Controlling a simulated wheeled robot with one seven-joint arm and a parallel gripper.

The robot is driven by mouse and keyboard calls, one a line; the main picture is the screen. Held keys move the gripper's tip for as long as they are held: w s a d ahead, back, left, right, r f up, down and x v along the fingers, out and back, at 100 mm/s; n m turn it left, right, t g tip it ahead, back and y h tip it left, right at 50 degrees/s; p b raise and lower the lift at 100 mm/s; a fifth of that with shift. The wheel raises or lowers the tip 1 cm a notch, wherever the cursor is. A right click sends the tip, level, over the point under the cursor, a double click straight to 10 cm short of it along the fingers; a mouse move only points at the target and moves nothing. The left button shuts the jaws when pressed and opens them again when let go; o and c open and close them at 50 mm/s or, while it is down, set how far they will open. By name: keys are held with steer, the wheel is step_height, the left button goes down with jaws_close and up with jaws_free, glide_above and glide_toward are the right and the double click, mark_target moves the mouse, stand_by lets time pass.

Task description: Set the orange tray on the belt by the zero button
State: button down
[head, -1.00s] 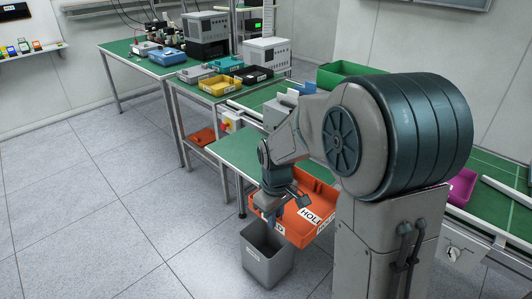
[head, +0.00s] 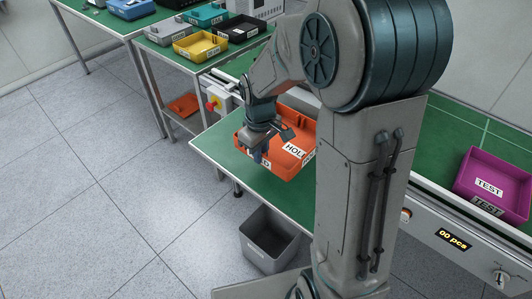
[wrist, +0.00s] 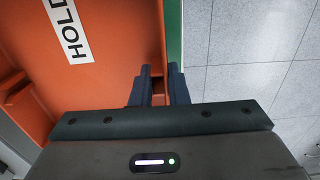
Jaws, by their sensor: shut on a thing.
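The orange tray (head: 278,168), labelled HOLD, is held over the near end of a green table (head: 215,148), with part of it hidden behind my arm. My gripper (head: 259,156) is shut on the tray's near wall. The wrist view shows the fingers (wrist: 152,88) closed around the rim of the tray (wrist: 110,65). The belt (head: 460,125) is the green surface at right, partly hidden by my column. Its front panel has a counter (head: 453,239) reading "00 pcs" and a small button (head: 405,215) beside my column; I cannot read that button's label.
A magenta TEST tray (head: 490,180) stands on the belt at right. A grey bin (head: 268,240) is on the floor below the table. A red stop button (head: 213,103) is on a box at the table's back left. Yellow (head: 195,46) and other trays stand on the rear bench.

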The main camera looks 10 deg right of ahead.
step_height(320, 180, down, 9)
steer(key=shift+s, duration=0.15)
steer(key=shift+f, duration=0.1)
stand_by(0.3)
steer(key=shift+f, duration=0.15)
steer(key=c, duration=1.4)
jaws_free()
steer(key=shift+r, duration=0.25)
step_height(320, 180, up, 12)
steer(key=shift+r, duration=0.1)
steer(key=s+d+r+m+t, duration=0.1)
steer(key=s+d+r+m, duration=0.1)
steer(key=s, duration=0.5)
steer(key=s+d+r+m+t, duration=0.1)
steer(key=s+r+m+t, duration=0.1)
steer(key=s+r+m, duration=0.2)
steer(key=s+r, duration=0.2)
steer(key=s, duration=0.2)
steer(key=shift+s+d+m, duration=0.2)
steer(key=shift+d+m, duration=0.15)
steer(key=shift+m, duration=0.05)
steer(key=shift+s, duration=0.4)
steer(key=shift+c, duration=0.8)
